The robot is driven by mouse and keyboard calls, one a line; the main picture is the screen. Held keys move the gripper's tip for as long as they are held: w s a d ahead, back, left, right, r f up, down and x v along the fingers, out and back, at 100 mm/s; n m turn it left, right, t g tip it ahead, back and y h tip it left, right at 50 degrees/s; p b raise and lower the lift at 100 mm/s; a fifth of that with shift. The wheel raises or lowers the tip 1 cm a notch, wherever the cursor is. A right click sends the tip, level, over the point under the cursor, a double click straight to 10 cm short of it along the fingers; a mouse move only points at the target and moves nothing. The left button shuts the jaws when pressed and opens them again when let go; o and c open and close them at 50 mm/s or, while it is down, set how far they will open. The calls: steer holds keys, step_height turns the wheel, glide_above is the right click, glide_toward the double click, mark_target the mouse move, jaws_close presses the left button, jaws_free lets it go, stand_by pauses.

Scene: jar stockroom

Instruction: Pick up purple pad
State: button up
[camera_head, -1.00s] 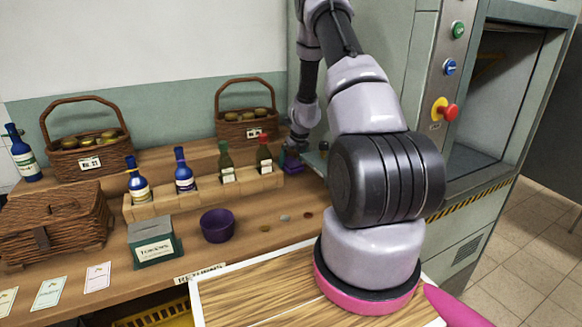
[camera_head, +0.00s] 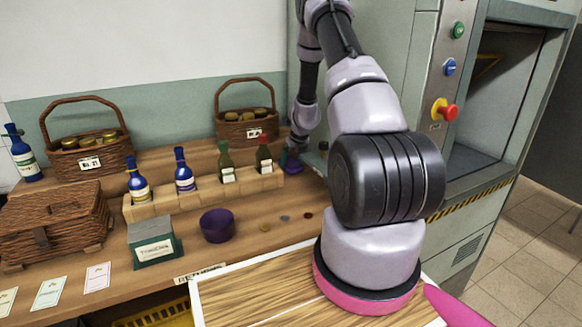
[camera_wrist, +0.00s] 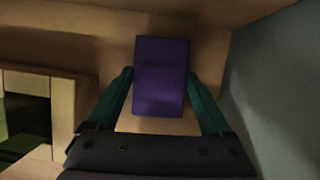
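The purple pad (camera_wrist: 161,80) is a flat rectangular block in the wrist view, upright in the picture over a pale wooden surface. My gripper (camera_wrist: 161,74) has its two teal fingers apart, one along each long side of the pad. The fingertips are very close to the pad's edges, with what look like thin gaps. In the head view my gripper (camera_head: 291,164) is low at the back right of the counter, by the end of the bottle rack. My arm and the gripper largely hide the pad there.
A wooden rack (camera_head: 205,195) with several bottles stands just left of my gripper. A basket of jars (camera_head: 246,127) stands behind it, and the grey-green machine (camera_head: 410,60) is close on the right. A purple bowl (camera_head: 217,226) and small discs lie in front on the counter.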

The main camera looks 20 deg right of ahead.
mark_target(292, 162)
step_height(292, 162, up, 10)
steer(key=shift+r, duration=0.25)
stand_by(0.5)
